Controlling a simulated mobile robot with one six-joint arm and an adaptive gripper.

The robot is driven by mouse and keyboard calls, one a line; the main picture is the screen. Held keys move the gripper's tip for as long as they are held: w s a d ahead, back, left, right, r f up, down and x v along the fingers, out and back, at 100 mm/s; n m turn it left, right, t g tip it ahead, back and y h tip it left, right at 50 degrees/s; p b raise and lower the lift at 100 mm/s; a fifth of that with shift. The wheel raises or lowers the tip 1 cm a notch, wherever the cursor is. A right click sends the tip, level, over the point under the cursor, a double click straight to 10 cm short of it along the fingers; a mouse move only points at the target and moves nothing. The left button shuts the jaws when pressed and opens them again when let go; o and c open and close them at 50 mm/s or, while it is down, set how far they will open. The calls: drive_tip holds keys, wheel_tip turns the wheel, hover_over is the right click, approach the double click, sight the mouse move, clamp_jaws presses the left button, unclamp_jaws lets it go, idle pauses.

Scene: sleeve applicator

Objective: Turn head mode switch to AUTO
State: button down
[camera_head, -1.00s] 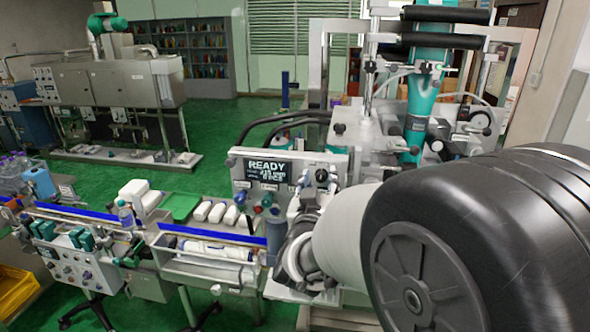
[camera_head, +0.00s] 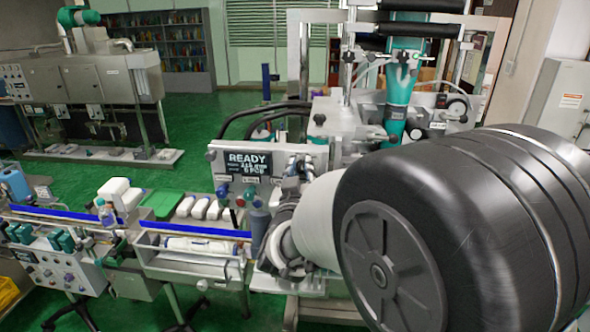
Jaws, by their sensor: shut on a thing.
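The control panel (camera_head: 215,160) is a grey upright box with a dark display (camera_head: 248,163) that reads READY. My gripper (camera_head: 299,167) is at the right part of the panel's front, its fingers pointing up toward it. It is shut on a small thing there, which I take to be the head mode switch. The switch itself and its marks are hidden by the fingers, so its setting cannot be read. My large dark arm link fills the lower right and hides what is behind it.
Coloured knobs (camera_head: 222,191) sit below the display. A conveyor (camera_head: 70,221) with blue rails runs to the left, with white packs (camera_head: 200,208) behind it. The applicator's teal column (camera_head: 399,98) stands behind the panel. Green floor (camera_head: 235,100) is open beyond.

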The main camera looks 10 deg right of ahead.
drive_tip(key=shift+b, duration=0.4)
drive_tip(key=m+b, duration=0.4)
drive_tip(key=b, duration=0.1)
drive_tip(key=shift+f+m, duration=0.2)
drive_tip(key=shift+m, duration=0.1)
drive_tip(key=m+b, duration=0.4)
drive_tip(key=shift+d+r, duration=0.1)
drive_tip(key=shift+r+m, duration=0.1)
drive_tip(key=shift+m, duration=0.2)
drive_tip(key=c, duration=1.4)
unclamp_jaws()
drive_tip(key=shift+s, duration=0.1)
